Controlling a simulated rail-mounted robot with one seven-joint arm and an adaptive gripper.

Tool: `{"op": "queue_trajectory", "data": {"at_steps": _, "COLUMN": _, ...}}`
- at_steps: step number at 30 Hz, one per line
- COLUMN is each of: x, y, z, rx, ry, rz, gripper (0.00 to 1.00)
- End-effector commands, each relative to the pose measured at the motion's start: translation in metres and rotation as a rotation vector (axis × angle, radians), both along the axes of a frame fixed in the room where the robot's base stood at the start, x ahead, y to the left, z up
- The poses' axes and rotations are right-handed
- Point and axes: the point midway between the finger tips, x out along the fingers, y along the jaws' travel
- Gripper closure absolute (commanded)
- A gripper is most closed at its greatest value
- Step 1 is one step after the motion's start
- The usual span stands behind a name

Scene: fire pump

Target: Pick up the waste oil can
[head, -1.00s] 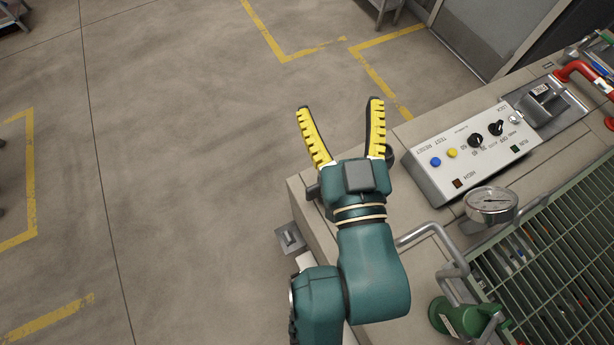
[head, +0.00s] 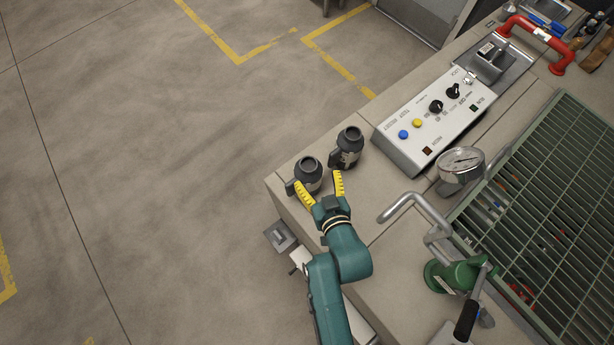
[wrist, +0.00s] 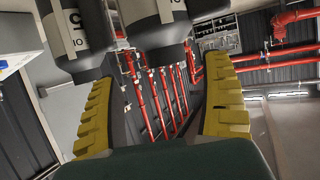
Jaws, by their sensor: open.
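Two dark grey cans with pale labels stand on the bench's far left corner in the head view: a nearer one (head: 309,171) and a farther one (head: 350,142) to its right. I cannot read which holds waste oil. My gripper (head: 318,179) is open and empty, its yellow fingers pointing toward the cans. The left finger overlaps the nearer can in the picture; contact cannot be told. In the wrist view, my gripper (wrist: 158,80) shows both fingers apart, with one labelled can (wrist: 75,38) at upper left and another (wrist: 155,20) at top middle, both cut off.
A control panel box (head: 432,120) and a pressure gauge (head: 461,164) stand right of the cans. A bent grey pipe (head: 412,203), a green fitting with a black handle (head: 455,276) and a green grating (head: 545,200) lie nearer. Open floor (head: 130,170) is left of the bench.

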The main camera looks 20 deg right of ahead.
Motion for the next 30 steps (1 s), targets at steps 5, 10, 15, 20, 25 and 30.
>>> {"op": "queue_trajectory", "data": {"at_steps": 5, "x": 0.018, "y": 0.0, "z": -0.007, "rx": 0.002, "ry": 0.001, "rz": 0.001, "gripper": 0.19}}
{"op": "queue_trajectory", "data": {"at_steps": 10, "x": 0.048, "y": 0.0, "z": -0.017, "rx": 0.0, "ry": 0.0, "rz": 0.001, "gripper": 0.19}}
{"op": "queue_trajectory", "data": {"at_steps": 15, "x": 0.059, "y": -0.002, "z": -0.022, "rx": 0.001, "ry": 0.002, "rz": 0.0, "gripper": 0.19}}
{"op": "queue_trajectory", "data": {"at_steps": 20, "x": 0.058, "y": -0.002, "z": -0.022, "rx": 0.001, "ry": 0.002, "rz": 0.0, "gripper": 0.19}}
{"op": "queue_trajectory", "data": {"at_steps": 25, "x": 0.058, "y": -0.002, "z": -0.022, "rx": 0.001, "ry": 0.001, "rz": 0.0, "gripper": 0.5}}
{"op": "queue_trajectory", "data": {"at_steps": 30, "x": 0.058, "y": -0.002, "z": -0.022, "rx": 0.001, "ry": 0.001, "rz": 0.0, "gripper": 0.83}}
